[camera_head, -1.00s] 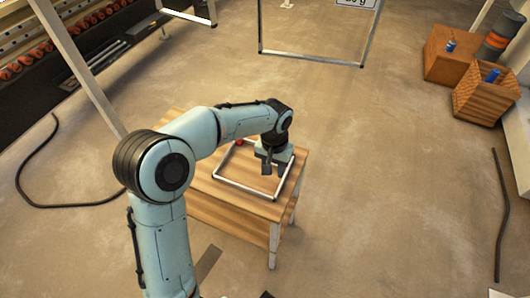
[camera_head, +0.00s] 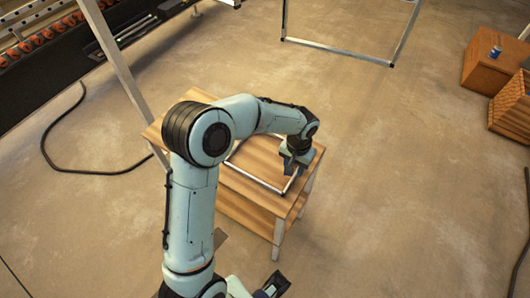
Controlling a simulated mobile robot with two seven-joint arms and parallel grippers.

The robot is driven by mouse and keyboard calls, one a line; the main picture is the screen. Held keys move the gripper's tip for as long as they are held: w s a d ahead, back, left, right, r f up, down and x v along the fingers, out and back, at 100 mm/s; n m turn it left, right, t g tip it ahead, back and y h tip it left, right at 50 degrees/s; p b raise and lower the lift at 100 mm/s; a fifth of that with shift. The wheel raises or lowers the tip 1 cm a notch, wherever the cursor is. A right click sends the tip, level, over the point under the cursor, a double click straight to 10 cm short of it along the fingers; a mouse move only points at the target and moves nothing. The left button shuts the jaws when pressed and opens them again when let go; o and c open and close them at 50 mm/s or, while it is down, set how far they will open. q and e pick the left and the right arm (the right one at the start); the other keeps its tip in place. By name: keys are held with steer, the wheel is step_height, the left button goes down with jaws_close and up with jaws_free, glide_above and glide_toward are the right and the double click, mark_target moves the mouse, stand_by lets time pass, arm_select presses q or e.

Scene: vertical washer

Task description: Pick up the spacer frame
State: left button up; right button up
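The spacer frame, a thin silver rectangle (camera_head: 257,180), lies on a small wooden table (camera_head: 228,182). My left arm and gripper hide part of its far side. My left gripper (camera_head: 294,170) points down at the frame's right side bar. Its fingers look apart, with the bar below or between them; contact cannot be made out. A dark part of what looks like my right gripper (camera_head: 272,286) shows at the bottom edge, and its fingers cannot be made out.
A larger metal frame (camera_head: 335,50) stands on the floor at the back. Wooden boxes (camera_head: 490,65) stand at the right. A black cable (camera_head: 85,170) lies on the floor at the left, near a slanted post (camera_head: 115,55).

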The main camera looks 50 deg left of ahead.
mark_target(295, 173)
arm_select(q)
step_height(295, 173, down, 4)
steer(key=shift+w+d+f, duration=0.15)
jaws_close()
steer(key=shift+r, duration=0.2)
